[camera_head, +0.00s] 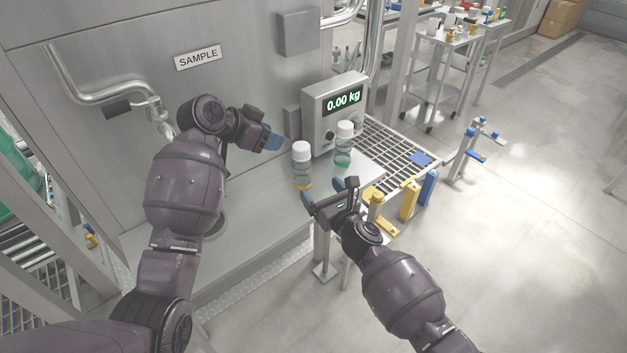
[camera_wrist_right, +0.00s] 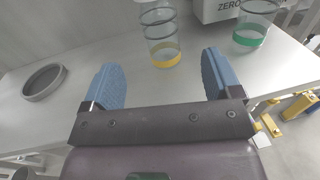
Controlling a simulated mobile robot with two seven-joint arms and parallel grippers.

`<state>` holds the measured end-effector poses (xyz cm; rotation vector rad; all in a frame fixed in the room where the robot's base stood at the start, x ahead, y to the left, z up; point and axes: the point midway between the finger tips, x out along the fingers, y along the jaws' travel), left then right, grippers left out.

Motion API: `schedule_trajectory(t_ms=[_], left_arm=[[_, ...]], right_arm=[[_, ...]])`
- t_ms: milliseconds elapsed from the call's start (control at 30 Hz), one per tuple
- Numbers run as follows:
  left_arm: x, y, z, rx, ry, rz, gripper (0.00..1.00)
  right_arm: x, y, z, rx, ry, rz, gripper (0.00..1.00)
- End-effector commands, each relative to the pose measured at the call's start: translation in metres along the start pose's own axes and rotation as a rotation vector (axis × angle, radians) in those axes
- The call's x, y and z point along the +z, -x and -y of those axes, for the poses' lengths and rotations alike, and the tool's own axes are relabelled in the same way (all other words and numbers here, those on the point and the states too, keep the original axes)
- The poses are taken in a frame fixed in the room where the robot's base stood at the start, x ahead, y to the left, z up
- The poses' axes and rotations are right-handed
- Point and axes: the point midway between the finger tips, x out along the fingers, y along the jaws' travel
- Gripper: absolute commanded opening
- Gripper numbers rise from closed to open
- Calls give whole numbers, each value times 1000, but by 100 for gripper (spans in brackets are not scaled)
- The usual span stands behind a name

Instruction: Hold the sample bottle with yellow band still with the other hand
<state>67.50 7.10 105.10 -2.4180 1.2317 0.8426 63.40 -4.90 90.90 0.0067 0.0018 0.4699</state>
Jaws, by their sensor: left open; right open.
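The sample bottle with yellow band (camera_head: 302,168) stands upright on the steel shelf, with a white cap and a clear body. Its lower part with the yellow band also shows in the right wrist view (camera_wrist_right: 163,45), beyond and between the fingertips. My right gripper (camera_head: 331,190) is open and empty, in front of the bottle and apart from it. Its blue fingers (camera_wrist_right: 158,78) are spread wide in the right wrist view. My left gripper (camera_head: 274,142) is to the left of the bottle, apart from it, with blue fingertips and nothing visible held.
A second bottle with a green band (camera_head: 343,146) stands just right of the yellow-banded one. A scale display (camera_head: 342,100) reading 0.00 kg is behind them. A round grey dish or lid (camera_wrist_right: 45,82) lies on the shelf. Yellow and blue holders (camera_head: 410,200) stand at the shelf's right edge.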

Motion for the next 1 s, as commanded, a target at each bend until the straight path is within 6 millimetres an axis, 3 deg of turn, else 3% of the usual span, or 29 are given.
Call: schedule_trajectory(t_ms=[600, 1000], left_arm=[[0, 0, 0, 0, 0, 0, 43], [0, 0, 0, 0, 0, 0, 43]], right_arm=[[1, -78, -2, 2, 0, 1, 84], [0, -100, -1, 1, 3, 0, 84]])
